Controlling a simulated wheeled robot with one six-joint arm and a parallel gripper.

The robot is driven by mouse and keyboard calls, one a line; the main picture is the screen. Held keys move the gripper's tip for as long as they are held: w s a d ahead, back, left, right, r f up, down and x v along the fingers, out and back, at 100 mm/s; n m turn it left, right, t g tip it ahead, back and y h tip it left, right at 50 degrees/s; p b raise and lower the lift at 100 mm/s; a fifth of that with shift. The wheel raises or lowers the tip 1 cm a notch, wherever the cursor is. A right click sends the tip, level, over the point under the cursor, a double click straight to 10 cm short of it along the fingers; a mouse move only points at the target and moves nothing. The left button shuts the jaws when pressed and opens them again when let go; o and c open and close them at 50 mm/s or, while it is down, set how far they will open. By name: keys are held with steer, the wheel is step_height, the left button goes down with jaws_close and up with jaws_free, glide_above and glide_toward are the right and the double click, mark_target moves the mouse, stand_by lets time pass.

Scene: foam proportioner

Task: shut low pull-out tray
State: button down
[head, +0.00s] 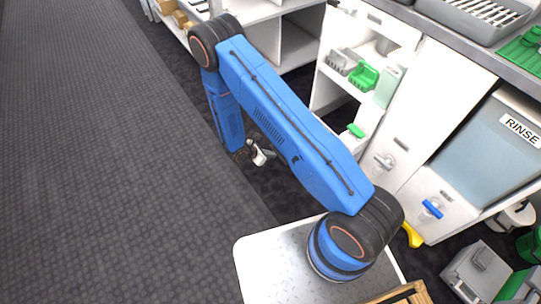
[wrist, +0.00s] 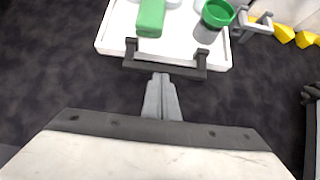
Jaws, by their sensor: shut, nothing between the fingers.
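The low pull-out tray (wrist: 112,38) is white and shows at the top of the wrist view, with a dark bar handle (wrist: 190,71) along its near edge. A green block (wrist: 150,18) and a grey cup with a green rim (wrist: 211,20) are in it. My gripper (wrist: 161,78) is shut and empty, its fingertips just short of or at the handle's middle; I cannot tell whether they touch. In the head view my gripper (head: 261,154) is low over the dark floor, left of the white cabinets. My arm hides most of the tray there.
White cabinets (head: 404,140) with a drawer (head: 436,205) and blue handle stand to the right. Yellow pieces (wrist: 285,34) lie right of the tray in the wrist view.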

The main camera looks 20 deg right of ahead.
steer(key=w+d, duration=0.3)
steer(key=d, duration=0.6)
steer(key=w+d, duration=0.3)
steer(key=d, duration=0.6)
steer(key=w+d, duration=0.3)
steer(key=d, duration=0.6)
steer(key=shift+d, duration=0.15)
